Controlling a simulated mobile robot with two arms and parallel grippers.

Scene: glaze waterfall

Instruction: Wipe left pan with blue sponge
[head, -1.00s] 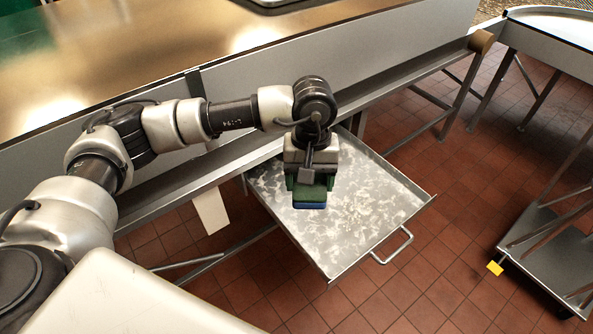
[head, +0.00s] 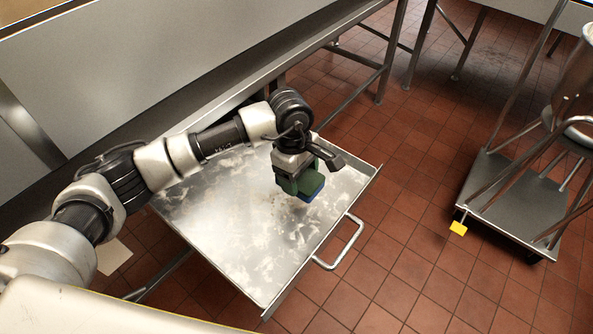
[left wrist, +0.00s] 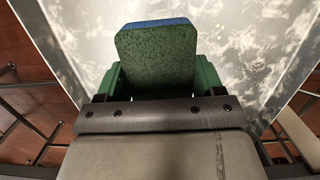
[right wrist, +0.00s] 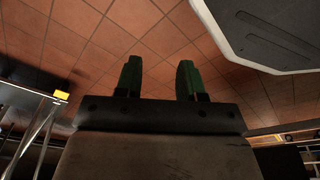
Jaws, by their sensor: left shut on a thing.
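The left pan (head: 210,215) is a shallow square metal tray with whitish smears, pulled out below the counter, with a bar handle (head: 342,244) at its front. My left gripper (head: 299,185) is shut on the blue sponge (head: 313,194), over the right part of the pan. In the left wrist view the sponge (left wrist: 157,55) shows a green speckled face and a blue far edge between the green fingers. I cannot tell if it touches the pan. My right gripper (right wrist: 156,80) is open and empty above the tiled floor; it is out of the head view.
A metal counter (head: 190,60) runs along the back left above the pan. Red tiled floor (head: 400,200) lies free between pan and cart.

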